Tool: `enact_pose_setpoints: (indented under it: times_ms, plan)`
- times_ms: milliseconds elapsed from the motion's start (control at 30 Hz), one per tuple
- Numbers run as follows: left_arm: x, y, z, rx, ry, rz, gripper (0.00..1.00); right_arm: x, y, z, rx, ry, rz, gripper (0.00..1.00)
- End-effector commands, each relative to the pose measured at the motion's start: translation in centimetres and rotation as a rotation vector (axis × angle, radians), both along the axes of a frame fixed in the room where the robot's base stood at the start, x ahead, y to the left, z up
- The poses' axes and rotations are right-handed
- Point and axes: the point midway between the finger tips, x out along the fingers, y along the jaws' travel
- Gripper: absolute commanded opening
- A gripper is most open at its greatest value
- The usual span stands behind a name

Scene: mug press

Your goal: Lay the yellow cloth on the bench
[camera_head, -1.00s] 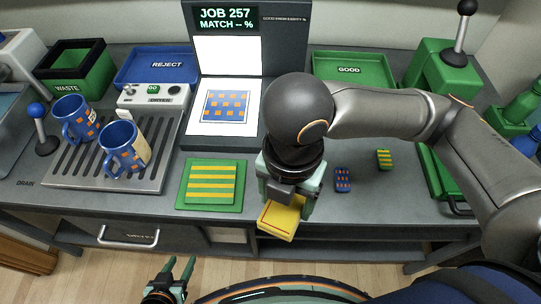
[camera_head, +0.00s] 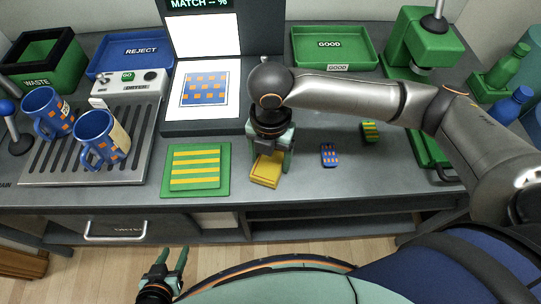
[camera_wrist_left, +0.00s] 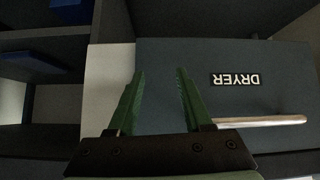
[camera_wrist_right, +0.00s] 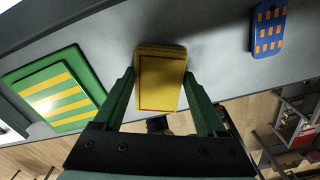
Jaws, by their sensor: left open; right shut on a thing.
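The yellow cloth (camera_head: 266,171) is folded into a small pad with a red border line. My right gripper (camera_head: 269,158) is shut on it and points down near the front edge of the bench (camera_head: 300,178). In the right wrist view the cloth (camera_wrist_right: 161,82) lies between the two green fingers, over or at the bench surface; I cannot tell whether it touches. My left gripper (camera_head: 177,258) is open and empty, below the bench front. In the left wrist view it (camera_wrist_left: 160,75) faces a drawer labelled DRYER (camera_wrist_left: 235,80).
A green board with yellow stripes (camera_head: 196,169) lies left of the cloth. A blue patterned piece (camera_head: 329,155) and a green-yellow one (camera_head: 370,131) lie to its right. Two blue mugs (camera_head: 103,137) stand on the drain rack (camera_head: 52,174).

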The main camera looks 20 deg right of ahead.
Motion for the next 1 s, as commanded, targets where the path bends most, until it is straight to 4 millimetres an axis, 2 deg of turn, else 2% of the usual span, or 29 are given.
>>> enact_pose_setpoints:
  times_ms: [300,333,567,867,1000]
  plan:
    - [0.0,0.0,0.1,0.001,0.0,-0.001,0.5,0.0,0.0,-0.2,-0.001,0.0,-0.001,0.29]
    - [0.0,0.0,0.1,0.001,0.0,-0.001,0.5,0.0,0.0,-0.3,-0.001,0.0,-0.001,0.75]
    - [0.0,0.0,0.1,0.001,0.0,-0.001,0.5,0.0,0.0,-0.3,-0.001,-0.001,-0.001,1.0]
    - [0.0,0.0,0.0,0.001,0.0,-0.001,0.5,0.0,0.0,0.1,0.001,-0.002,0.0,1.0]
    - [0.0,0.0,0.3,0.001,0.0,-0.001,0.5,0.1,0.1,2.0,0.001,-0.003,-0.001,1.0]
